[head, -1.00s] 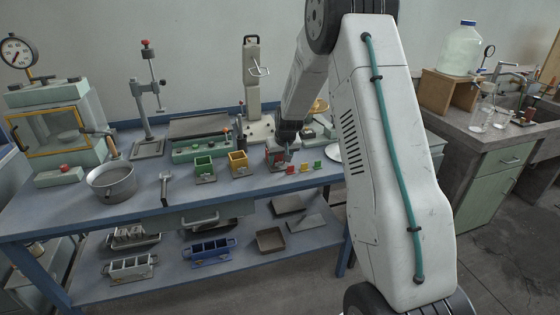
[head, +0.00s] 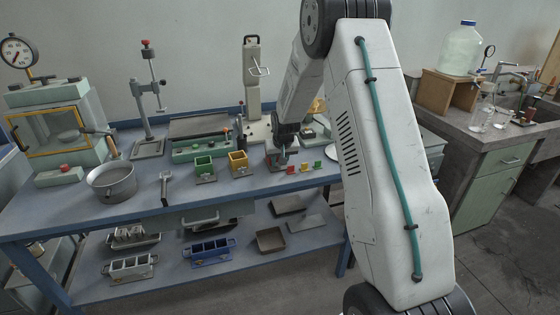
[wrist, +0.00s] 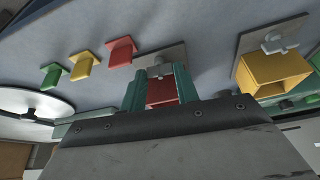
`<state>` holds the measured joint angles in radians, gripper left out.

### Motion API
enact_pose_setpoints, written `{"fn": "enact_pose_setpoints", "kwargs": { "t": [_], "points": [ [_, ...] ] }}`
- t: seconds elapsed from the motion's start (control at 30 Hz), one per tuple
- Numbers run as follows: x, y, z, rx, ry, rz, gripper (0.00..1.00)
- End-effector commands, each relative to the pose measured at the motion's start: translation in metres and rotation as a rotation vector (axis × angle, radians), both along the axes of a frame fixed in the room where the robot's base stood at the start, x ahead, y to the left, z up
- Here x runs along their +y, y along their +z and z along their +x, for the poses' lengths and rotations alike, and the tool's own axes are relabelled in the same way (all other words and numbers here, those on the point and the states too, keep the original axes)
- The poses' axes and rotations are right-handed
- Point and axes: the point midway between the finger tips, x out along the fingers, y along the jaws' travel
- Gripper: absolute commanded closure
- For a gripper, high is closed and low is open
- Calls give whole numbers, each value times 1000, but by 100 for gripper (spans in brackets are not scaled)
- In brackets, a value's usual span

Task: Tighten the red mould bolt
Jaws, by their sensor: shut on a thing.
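The red mould (head: 271,158) stands on its grey base plate near the bench's front edge, partly hidden by my gripper in the head view. In the wrist view the red mould (wrist: 162,94) shows between the two teal fingers. Its grey bolt (wrist: 159,69) sits between the fingertips. My gripper (wrist: 160,75) is shut on the bolt, with a finger on either side. In the head view my gripper (head: 283,156) reaches down at the mould. The bolt's contact with each fingertip is too small to make out fully.
A yellow mould (head: 238,162) and a green mould (head: 204,168) stand to the left. Small red (head: 291,169), yellow (head: 304,168) and green (head: 317,165) pieces lie close on the right.

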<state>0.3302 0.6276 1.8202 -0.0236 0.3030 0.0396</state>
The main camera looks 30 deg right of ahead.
Motion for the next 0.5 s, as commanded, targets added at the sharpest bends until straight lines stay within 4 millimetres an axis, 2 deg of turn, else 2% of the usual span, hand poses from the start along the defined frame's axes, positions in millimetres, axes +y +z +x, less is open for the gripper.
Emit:
{"fn": "enact_pose_setpoints", "kwargs": {
  "t": [0.23,0.5],
  "points": [
    [1,0,0,1,-124,-1,92],
    [1,0,0,-1,-168,0,92]
  ]
}}
